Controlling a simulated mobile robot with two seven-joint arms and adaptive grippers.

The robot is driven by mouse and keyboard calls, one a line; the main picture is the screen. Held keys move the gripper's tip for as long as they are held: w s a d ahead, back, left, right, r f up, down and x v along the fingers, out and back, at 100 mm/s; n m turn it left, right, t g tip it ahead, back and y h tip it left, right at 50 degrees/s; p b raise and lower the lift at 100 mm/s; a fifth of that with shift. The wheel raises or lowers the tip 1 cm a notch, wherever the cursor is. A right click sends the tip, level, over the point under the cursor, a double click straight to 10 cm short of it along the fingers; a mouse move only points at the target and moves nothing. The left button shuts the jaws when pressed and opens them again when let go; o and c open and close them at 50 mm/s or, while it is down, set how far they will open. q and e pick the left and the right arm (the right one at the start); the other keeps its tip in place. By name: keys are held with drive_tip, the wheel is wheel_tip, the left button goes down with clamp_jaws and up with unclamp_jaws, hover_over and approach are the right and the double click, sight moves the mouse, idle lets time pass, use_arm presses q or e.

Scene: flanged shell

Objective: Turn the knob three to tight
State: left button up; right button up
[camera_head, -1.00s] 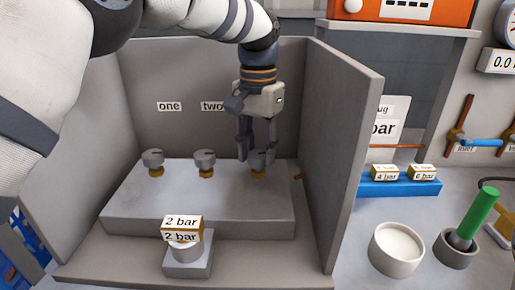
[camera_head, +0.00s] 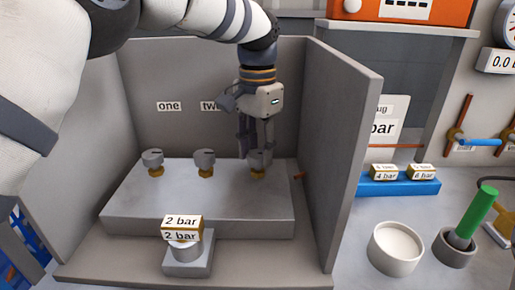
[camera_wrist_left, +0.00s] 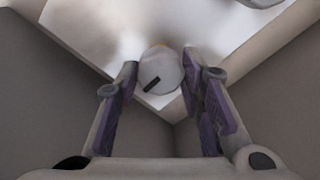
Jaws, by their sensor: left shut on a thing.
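Three grey knobs on brass stems stand in a row on a grey block (camera_head: 195,205). The left knob (camera_head: 153,158) and the middle knob (camera_head: 204,160) are free, under the labels "one" and "two". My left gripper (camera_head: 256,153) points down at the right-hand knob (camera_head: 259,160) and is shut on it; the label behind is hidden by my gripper. In the left wrist view, that knob (camera_wrist_left: 161,72) sits between the two fingertips (camera_wrist_left: 160,75), its black mark slanting. My right gripper is not in view.
Grey walls enclose the block, with the right wall (camera_head: 343,165) close to my left gripper. A "2 bar" block (camera_head: 182,228) sits on a small stand in front. A blue tray (camera_head: 400,187), a white-filled bowl (camera_head: 396,248) and a green-handled tool (camera_head: 476,214) are outside, right.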

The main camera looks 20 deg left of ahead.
sight(258, 153)
use_arm(q)
drive_tip(key=o, duration=1.2)
drive_tip(key=shift+c, duration=0.2)
wheel_tip(258, 153, up, 12)
